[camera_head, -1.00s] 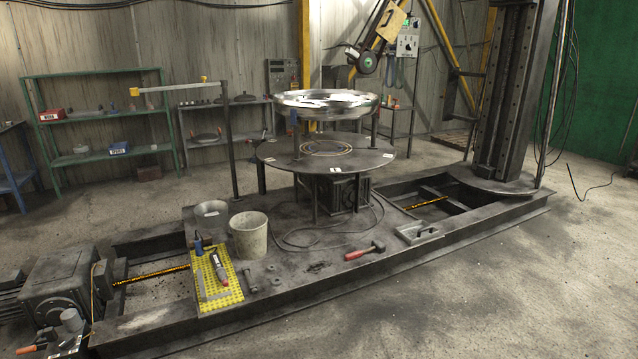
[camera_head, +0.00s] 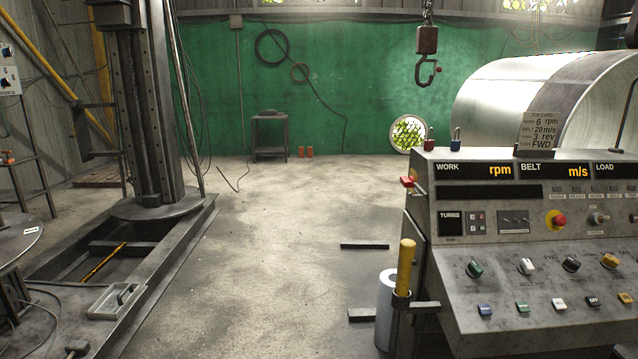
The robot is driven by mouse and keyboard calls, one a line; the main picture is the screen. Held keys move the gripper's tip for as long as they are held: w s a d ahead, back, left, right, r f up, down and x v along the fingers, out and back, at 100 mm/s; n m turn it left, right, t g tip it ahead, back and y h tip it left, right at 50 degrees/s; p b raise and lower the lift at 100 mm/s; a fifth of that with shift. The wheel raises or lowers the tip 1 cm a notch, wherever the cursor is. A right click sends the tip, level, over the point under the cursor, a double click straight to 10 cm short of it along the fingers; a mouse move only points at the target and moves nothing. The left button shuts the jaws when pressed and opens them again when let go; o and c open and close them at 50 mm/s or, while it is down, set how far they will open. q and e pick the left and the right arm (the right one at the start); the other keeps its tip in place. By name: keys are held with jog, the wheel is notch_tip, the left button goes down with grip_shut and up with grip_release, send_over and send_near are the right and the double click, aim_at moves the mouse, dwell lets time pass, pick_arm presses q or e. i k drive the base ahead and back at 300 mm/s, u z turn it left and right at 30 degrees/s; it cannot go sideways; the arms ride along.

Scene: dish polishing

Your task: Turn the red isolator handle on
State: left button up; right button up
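A small red handle (camera_head: 407,182) sticks out from the upper left side of the grey control console (camera_head: 450,215) at the right; it looks like the isolator handle. It is small here, and I cannot read any on or off marking beside it. A red mushroom button (camera_head: 559,220) on a yellow ring is on the console's front panel. Neither of my grippers is in view.
A yellow-topped post (camera_head: 405,265) and a pale cylinder (camera_head: 386,310) stand left of the console. A hook (camera_head: 426,68) hangs above. A dark column (camera_head: 140,110) on a steel base stands left. The middle floor (camera_head: 270,240) is mostly clear.

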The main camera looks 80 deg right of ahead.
aim_at(408, 182)
jog(key=z, duration=2.35)
jog(key=i, duration=2.3)
jog(key=z, duration=2.6)
